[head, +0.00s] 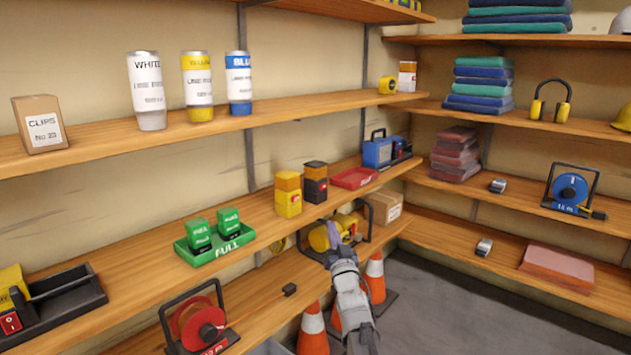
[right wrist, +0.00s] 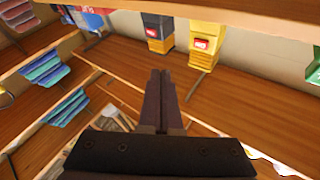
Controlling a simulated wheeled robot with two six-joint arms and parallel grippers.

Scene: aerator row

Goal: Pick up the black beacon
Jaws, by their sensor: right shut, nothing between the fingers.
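The black beacon (head: 315,187) stands upright on the middle shelf of the left wall, a dark body with an amber-brown top. A yellow beacon (head: 288,200) stands close on its left. In the right wrist view the black beacon (right wrist: 158,26) is beyond my fingertips, beside the yellow beacon (right wrist: 206,38). My right gripper (head: 334,234) is shut and empty, in front of the shelf edge and lower in the picture than the black beacon, apart from it. It also shows shut in the right wrist view (right wrist: 161,76). My left gripper is not in view.
A red tray (head: 355,178) lies right of the black beacon, and a green tray (head: 226,247) with green boxes lies to the left. A yellow reel (head: 319,238) sits behind my right gripper on the lower shelf. Orange cones (head: 313,328) stand near my right arm.

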